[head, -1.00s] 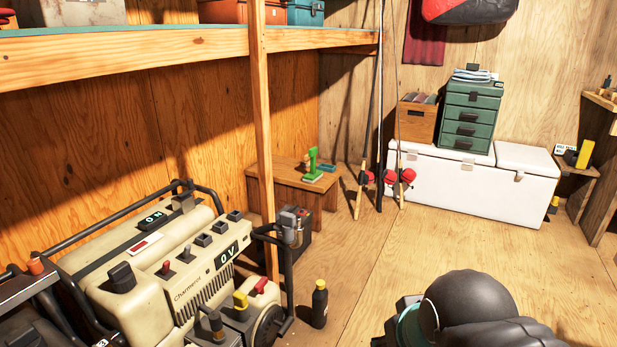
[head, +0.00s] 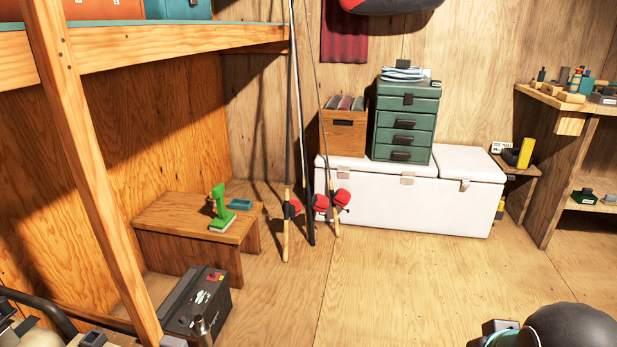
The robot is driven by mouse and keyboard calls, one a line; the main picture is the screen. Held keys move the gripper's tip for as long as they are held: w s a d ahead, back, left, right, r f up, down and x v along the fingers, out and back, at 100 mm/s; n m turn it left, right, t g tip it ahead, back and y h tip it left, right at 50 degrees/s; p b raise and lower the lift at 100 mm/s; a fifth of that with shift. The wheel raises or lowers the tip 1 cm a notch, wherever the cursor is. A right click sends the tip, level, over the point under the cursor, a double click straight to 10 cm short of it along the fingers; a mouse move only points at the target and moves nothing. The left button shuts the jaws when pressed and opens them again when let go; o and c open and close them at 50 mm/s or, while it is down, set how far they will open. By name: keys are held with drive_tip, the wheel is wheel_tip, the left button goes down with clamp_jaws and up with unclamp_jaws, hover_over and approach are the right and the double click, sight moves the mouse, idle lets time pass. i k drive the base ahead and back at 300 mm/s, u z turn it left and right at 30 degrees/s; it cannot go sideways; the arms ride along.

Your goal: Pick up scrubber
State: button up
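A green upright-handled tool that looks like the scrubber (head: 221,208) stands on a low wooden bench (head: 167,216) at the left, below the shelf. Its handle points up from a flat green base. A flat teal item (head: 240,204) lies just behind it to the right. Part of my arm shows at the bottom right corner, well apart from the bench. My gripper is not in view.
A wooden post (head: 84,170) rises left of the bench. A dark battery-like box (head: 196,303) stands on the floor before it. Fishing rods (head: 302,190) lean to its right. A white cooler (head: 400,196) stands behind. The middle floor is clear.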

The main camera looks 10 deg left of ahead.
sight(225, 218)
drive_tip(key=z, duration=0.1)
drive_tip(key=i, duration=1.75)
drive_tip(key=u, duration=0.9)
drive_tip(key=i, duration=1.05)
drive_tip(key=u, duration=1.3)
drive_tip(key=i, duration=0.4)
drive_tip(key=u, duration=0.3)
